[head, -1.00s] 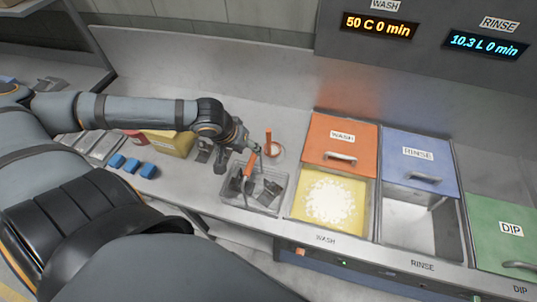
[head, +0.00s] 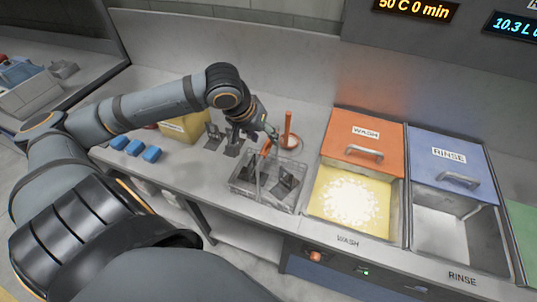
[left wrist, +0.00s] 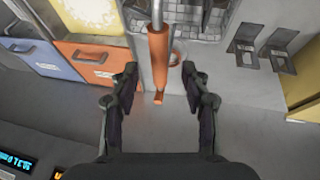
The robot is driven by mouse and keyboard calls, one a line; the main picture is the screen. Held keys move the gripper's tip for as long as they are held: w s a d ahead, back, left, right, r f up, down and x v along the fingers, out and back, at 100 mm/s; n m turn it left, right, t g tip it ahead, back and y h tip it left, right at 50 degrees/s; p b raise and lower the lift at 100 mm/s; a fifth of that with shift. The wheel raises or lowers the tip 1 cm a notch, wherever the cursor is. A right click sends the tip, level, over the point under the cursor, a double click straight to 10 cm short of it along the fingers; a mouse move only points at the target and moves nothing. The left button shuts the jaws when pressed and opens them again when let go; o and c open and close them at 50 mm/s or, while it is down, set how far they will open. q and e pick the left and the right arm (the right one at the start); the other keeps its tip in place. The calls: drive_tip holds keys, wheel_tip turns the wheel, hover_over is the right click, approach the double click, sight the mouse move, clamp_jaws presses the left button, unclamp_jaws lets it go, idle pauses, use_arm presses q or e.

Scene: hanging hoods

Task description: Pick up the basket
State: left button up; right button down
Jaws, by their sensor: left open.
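The basket (head: 234,184) is a clear-grey wire basket on the steel counter, left of the wash tank, with dark metal parts inside. A grey rod rises from it to an orange grip (head: 266,148). In the left wrist view the orange grip (left wrist: 158,55) lies between the two fingers in the picture; contact cannot be seen. The basket's edge (left wrist: 192,38) shows at the top there. My left gripper (head: 269,133) is open above the basket's back side, close to the grip. My right gripper does not show.
An upright orange rod (head: 288,125) with a ring at its foot stands behind the basket. The wash tank (head: 312,205) with its orange lid (head: 360,142) is just right. Dark brackets (head: 213,137), a yellow box (head: 185,127) and blue blocks (head: 135,148) are left.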

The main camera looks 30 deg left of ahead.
sight(269, 141)
use_arm(q)
drive_tip(key=shift+w, duration=0.1)
drive_tip(key=shift+w+f, duration=0.15)
drive_tip(key=shift+f, duration=0.1)
drive_tip(key=shift+w+d+f, duration=0.15)
drive_tip(key=shift+f, duration=0.3)
drive_tip(key=shift+w+f, duration=0.2)
drive_tip(key=shift+f, duration=0.15)
drive_tip(key=shift+x, duration=1.25)
drive_tip(key=shift+w+f, duration=0.1)
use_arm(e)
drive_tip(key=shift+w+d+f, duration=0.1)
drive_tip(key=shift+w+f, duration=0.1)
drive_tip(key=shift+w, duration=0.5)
use_arm(q)
drive_tip(key=shift+c, duration=0.4)
clamp_jaws()
